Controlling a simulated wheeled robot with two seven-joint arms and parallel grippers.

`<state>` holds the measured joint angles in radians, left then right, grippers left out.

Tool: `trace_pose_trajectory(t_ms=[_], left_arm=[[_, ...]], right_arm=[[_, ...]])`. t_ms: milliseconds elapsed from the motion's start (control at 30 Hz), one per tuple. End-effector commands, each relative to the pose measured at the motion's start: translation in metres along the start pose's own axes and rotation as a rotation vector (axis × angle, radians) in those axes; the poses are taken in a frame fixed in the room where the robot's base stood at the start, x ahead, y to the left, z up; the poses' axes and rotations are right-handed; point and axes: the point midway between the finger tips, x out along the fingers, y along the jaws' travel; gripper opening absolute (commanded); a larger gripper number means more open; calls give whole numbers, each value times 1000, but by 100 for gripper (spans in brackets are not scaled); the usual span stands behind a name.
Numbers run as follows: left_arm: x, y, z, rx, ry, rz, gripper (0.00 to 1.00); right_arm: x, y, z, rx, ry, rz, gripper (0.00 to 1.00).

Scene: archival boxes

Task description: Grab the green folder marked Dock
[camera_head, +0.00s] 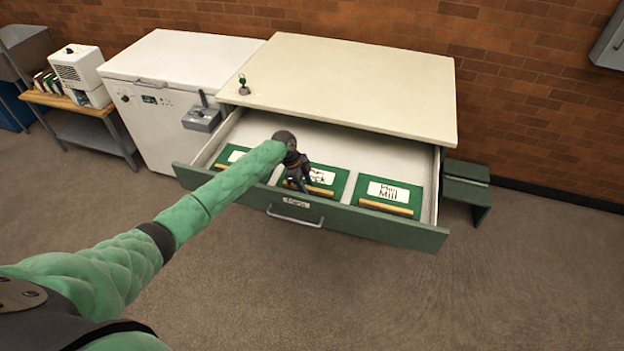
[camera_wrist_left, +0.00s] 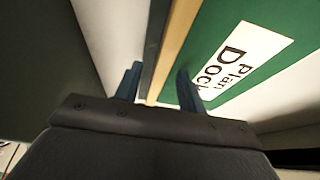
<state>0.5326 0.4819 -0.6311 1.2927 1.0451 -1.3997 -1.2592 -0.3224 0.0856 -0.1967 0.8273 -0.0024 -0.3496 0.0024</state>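The green folder marked Plan Dock (camera_head: 338,183) lies in the middle of the open drawer (camera_head: 425,229). It has a white label and a tan strip along its front edge. The folder also shows in the left wrist view (camera_wrist_left: 205,62), with its label at the right. My left gripper (camera_head: 297,186) is over the folder's front left part and hides some of its label. In the left wrist view, my gripper's fingers (camera_wrist_left: 158,85) are apart, with the tan strip in the gap between them. I cannot tell whether they touch it. My right gripper is not in view.
A green folder marked Plan Mill (camera_head: 370,200) lies to the right and another green folder (camera_head: 232,155) to the left in the drawer. The cabinet top (camera_head: 345,85) overhangs the drawer's back. A white chest freezer (camera_head: 185,55) stands left, a low green step (camera_head: 467,185) right.

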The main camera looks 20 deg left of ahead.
Motion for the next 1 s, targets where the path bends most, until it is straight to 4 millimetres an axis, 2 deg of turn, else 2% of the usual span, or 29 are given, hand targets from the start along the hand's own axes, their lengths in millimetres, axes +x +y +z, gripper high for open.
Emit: trace_pose_trajectory(t_ms=[267, 400, 467, 900, 967, 1000], left_arm=[[2, 0, 0, 0, 0, 0, 38], [2, 0, 0, 0, 0, 0, 11], [2, 0, 0, 0, 0, 0, 0], [-3, -1, -2, 1, 1, -1, 0], [-7, -1, -4, 2, 1, -1, 0], [-10, -1, -5, 2, 1, -2, 0]], right_arm=[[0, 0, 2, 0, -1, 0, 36], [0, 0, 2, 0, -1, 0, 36], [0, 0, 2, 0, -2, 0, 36], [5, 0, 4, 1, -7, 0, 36], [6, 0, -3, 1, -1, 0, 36], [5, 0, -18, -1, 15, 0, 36]])
